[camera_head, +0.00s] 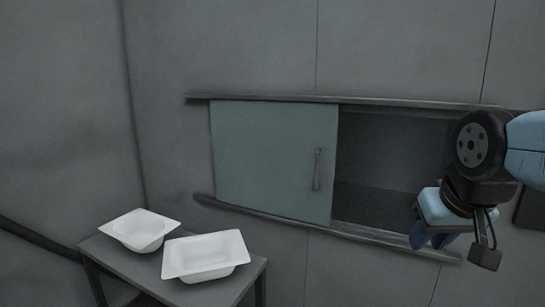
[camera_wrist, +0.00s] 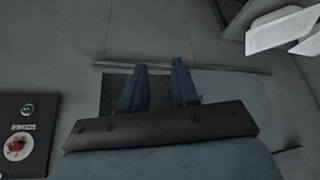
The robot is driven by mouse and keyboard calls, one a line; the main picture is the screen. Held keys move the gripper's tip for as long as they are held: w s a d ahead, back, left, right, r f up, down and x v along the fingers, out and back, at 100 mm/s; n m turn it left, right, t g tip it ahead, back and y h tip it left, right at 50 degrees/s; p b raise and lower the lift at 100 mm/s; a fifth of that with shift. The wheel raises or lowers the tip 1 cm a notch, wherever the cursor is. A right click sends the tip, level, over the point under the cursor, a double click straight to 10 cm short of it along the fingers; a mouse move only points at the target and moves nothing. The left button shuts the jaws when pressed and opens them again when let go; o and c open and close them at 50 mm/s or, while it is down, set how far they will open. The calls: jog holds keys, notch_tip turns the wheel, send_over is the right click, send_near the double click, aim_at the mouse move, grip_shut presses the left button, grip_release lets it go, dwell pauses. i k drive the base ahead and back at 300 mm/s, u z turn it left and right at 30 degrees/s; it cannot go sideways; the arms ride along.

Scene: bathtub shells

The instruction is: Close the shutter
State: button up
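The shutter (camera_head: 265,158) is a flat grey-green sliding panel with a vertical bar handle (camera_head: 317,169) near its right edge. It sits at the left of its rails, and a dark opening (camera_head: 385,150) shows to its right. In the wrist view the shutter (camera_wrist: 235,88) is at the right, and the opening (camera_wrist: 112,92) is partly hidden behind my fingers. My gripper (camera_head: 430,240) is at the right of the head view, by the lower right of the opening, apart from the handle. Its two blue fingers (camera_wrist: 158,75) are spread with nothing between them.
An upper rail (camera_head: 290,99) and a lower rail (camera_head: 275,217) run along the wall. Two white tubs (camera_head: 140,229) (camera_head: 206,256) stand on a grey table (camera_head: 258,267) at the lower left. The wrist view shows a dark panel with a green button (camera_wrist: 27,110) at the left.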

aim_at(277, 158)
jog(key=u, duration=0.65)
jog(key=i, duration=0.1)
jog(key=z, duration=2.8)
jog(key=k, duration=1.1)
jog(key=u, duration=2.05)
jog(key=i, duration=0.35)
jog(key=u, duration=0.1)
